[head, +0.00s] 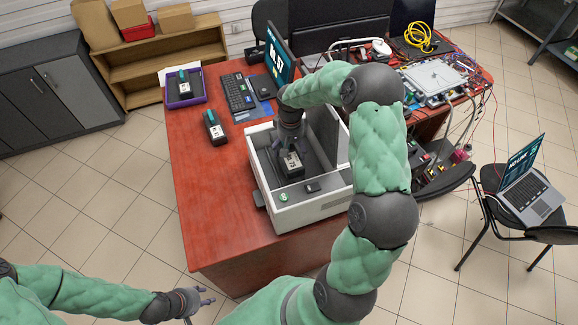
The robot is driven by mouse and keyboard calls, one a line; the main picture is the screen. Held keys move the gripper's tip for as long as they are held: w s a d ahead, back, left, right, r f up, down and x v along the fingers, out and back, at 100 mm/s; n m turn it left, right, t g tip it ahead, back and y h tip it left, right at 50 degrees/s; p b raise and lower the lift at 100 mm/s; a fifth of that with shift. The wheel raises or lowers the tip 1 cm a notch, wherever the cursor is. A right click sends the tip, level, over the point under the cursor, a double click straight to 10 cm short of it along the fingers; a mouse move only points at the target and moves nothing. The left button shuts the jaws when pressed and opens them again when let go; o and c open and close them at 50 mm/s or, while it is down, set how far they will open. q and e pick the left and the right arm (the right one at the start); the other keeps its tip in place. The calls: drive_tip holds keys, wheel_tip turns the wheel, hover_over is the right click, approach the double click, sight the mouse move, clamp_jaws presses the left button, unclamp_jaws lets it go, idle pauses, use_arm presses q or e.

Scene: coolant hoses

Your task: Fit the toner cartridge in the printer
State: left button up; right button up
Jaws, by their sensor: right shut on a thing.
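The open white printer (318,209) stands on the red-brown desk. A black toner cartridge (291,163) with a white label is in or just above the printer's open bay; I cannot tell whether it is seated. My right gripper (289,143) points down from above and is shut on this cartridge. My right arm hides part of the printer's right side. Another black cartridge (214,129) with a teal part lies on the desk left of the printer. A similar one (184,86) sits in a purple tray (199,98). My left gripper (196,303) is open and empty over the floor, lower left.
A keyboard (238,92) and a monitor (277,55) stand behind the printer. Electronics and cables (440,80) crowd the desk's right part. A chair with a laptop (530,195) stands at right. The desk's front left is clear.

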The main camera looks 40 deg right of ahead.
sight(290, 148)
drive_tip(key=shift+w+d+f+b, duration=0.1)
drive_tip(key=shift+f+b, duration=0.25)
drive_tip(key=shift+f, duration=3.4)
drive_tip(key=shift+f, duration=0.15)
drive_tip(key=o, duration=1.4)
drive_tip(key=shift+r, duration=0.2)
wheel_tip(290, 148, up, 12)
drive_tip(key=shift+f+p, duration=0.1)
drive_tip(key=shift+p, duration=0.5)
